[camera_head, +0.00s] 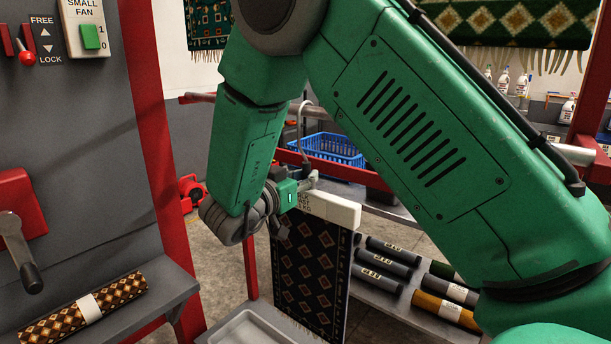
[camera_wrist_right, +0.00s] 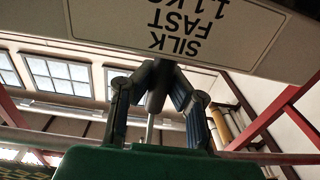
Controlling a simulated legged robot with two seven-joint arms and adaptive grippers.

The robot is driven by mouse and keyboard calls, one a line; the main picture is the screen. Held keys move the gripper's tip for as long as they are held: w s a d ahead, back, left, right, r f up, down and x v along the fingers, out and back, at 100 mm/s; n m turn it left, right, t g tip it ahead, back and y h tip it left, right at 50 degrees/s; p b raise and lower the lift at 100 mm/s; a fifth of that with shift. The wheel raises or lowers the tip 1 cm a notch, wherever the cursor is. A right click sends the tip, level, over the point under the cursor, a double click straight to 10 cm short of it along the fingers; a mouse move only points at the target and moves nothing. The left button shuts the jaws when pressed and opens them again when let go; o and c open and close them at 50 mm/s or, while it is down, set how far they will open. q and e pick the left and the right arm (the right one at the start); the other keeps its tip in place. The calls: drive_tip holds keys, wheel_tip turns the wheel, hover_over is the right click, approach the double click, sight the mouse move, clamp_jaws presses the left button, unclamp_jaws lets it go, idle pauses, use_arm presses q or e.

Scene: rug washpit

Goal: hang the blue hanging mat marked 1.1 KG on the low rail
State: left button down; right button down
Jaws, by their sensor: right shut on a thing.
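The mat (camera_head: 308,275) is dark blue-black with rusty diamonds and hangs upright from a white header bar (camera_head: 342,210). In the right wrist view the header bar (camera_wrist_right: 225,30) reads SILK FAST, with a partly cut-off 1.1 KG. My right gripper (camera_head: 303,188) is shut on the mat at its header; the fingers (camera_wrist_right: 160,85) meet the bar's edge in the wrist view. A grey rail (camera_head: 198,98) shows behind my arm, mostly hidden; I cannot tell if it is the low rail. My left gripper is not in view.
A low shelf (camera_head: 365,299) holds several rolled rugs at the right. A blue basket (camera_head: 331,148) stands behind the mat. A pale tray (camera_head: 250,334) lies below it. A red post (camera_head: 150,100) and grey panel (camera_head: 85,150) stand left. My arm hides much of the right side.

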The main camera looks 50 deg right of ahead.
drive_tip(key=shift+r, duration=0.1)
drive_tip(key=c, duration=1.6)
unclamp_jaws()
drive_tip(key=shift+a, duration=0.2)
drive_tip(key=a, duration=0.4)
drive_tip(key=s+a, duration=0.1)
drive_tip(key=a, duration=0.6)
drive_tip(key=shift+s+a, duration=0.15)
drive_tip(key=shift+a, duration=0.25)
